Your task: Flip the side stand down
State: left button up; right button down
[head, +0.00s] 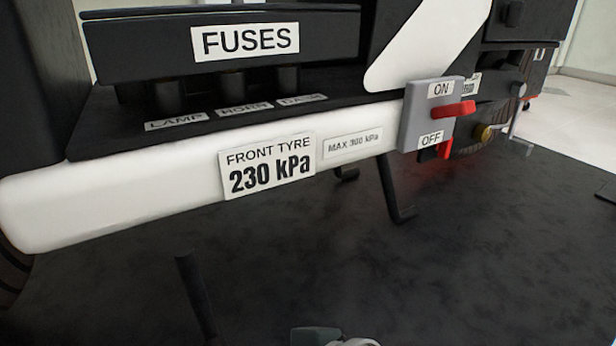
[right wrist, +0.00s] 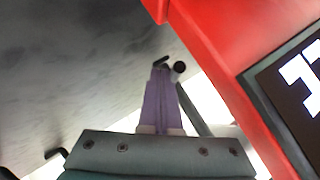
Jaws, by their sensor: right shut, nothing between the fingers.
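In the head view a dark leg with a bent foot (head: 395,190) hangs below the white beam, and I cannot tell for sure whether it is the side stand. A separate thin black bar (head: 196,298) slants up from the bottom edge at the left. In the right wrist view my right gripper (right wrist: 160,68) is shut and empty, its purple fingers together. Their tips are close to a dark rod with a round end (right wrist: 180,67); whether they touch it is unclear. The head view shows only a grey piece of an arm at the bottom edge. My left gripper is not visible.
The white beam (head: 130,195) carries tyre labels, with a fuse box (head: 150,45) above. A grey switch plate with a red lever (head: 453,111) stands at its right end. A red body (right wrist: 225,55) fills the right wrist view's upper right. The dark floor mat (head: 480,270) is largely clear.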

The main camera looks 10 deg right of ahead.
dwell(0.3)
jog(key=shift+s+d+r+p, duration=0.1)
jog(key=shift+d+r+p, duration=0.05)
jog(key=shift+r+p, duration=0.15)
jog(key=p+v, duration=0.5)
jog(key=v, duration=0.4)
jog(key=shift+d+p, duration=0.2)
jog(key=shift+p, duration=0.2)
